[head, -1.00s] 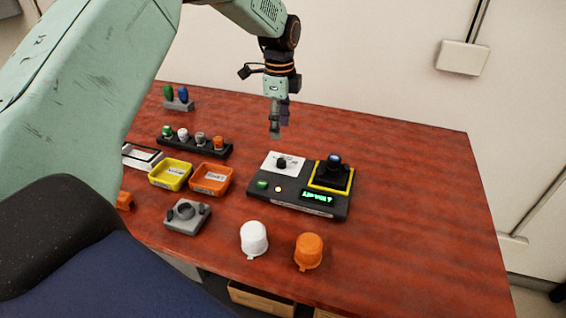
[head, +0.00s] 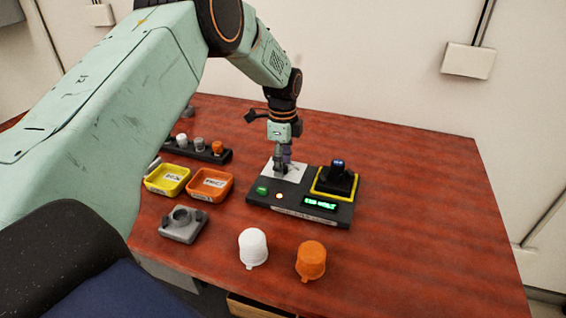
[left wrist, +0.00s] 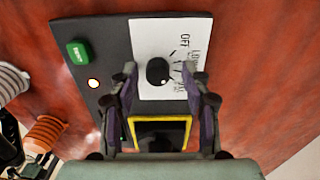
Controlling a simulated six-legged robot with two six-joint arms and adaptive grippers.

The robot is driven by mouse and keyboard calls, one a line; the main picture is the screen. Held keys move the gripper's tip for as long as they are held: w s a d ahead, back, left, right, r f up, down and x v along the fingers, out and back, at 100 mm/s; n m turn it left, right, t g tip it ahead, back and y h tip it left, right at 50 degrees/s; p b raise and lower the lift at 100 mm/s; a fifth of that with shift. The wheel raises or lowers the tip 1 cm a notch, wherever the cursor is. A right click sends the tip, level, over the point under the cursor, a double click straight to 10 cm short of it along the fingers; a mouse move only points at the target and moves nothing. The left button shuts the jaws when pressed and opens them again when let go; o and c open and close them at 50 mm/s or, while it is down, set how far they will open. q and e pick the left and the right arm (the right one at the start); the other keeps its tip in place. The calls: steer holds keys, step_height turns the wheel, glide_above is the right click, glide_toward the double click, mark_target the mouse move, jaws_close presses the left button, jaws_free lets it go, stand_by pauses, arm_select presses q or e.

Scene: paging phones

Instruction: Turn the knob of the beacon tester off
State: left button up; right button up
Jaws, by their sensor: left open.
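The beacon tester (head: 330,213) is a dark box on the red table, with a white knob plate (head: 294,171), a green button (head: 263,190), a lit round lamp (head: 279,196) and a green display (head: 320,203). Its black knob (left wrist: 158,71) shows in the left wrist view on the white plate (left wrist: 150,36), with "OFF" printed beside it. My left gripper (head: 282,166) points down over the plate and hides the knob in the head view. In the left wrist view its fingers (left wrist: 160,84) are open on either side of the knob, apart from it. My right gripper is out of view.
A yellow-framed socket (head: 336,182) holds a dark device at the tester's right. A white cap (head: 253,247) and an orange cap (head: 311,260) stand in front. Yellow (head: 168,180) and orange (head: 211,185) trays and a grey fixture (head: 183,224) lie left. The table's right side is clear.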

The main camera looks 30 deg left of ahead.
arm_select(q)
steer(key=shift+s+d+r, duration=0.1)
steer(key=shift+s+r, duration=0.1)
steer(key=shift+s, duration=0.1)
steer(key=shift+w+f, duration=0.25)
steer(key=shift+w, duration=0.05)
steer(key=c, duration=0.4)
steer(key=shift+s+r, duration=0.1)
steer(key=shift+r, duration=0.05)
jaws_close()
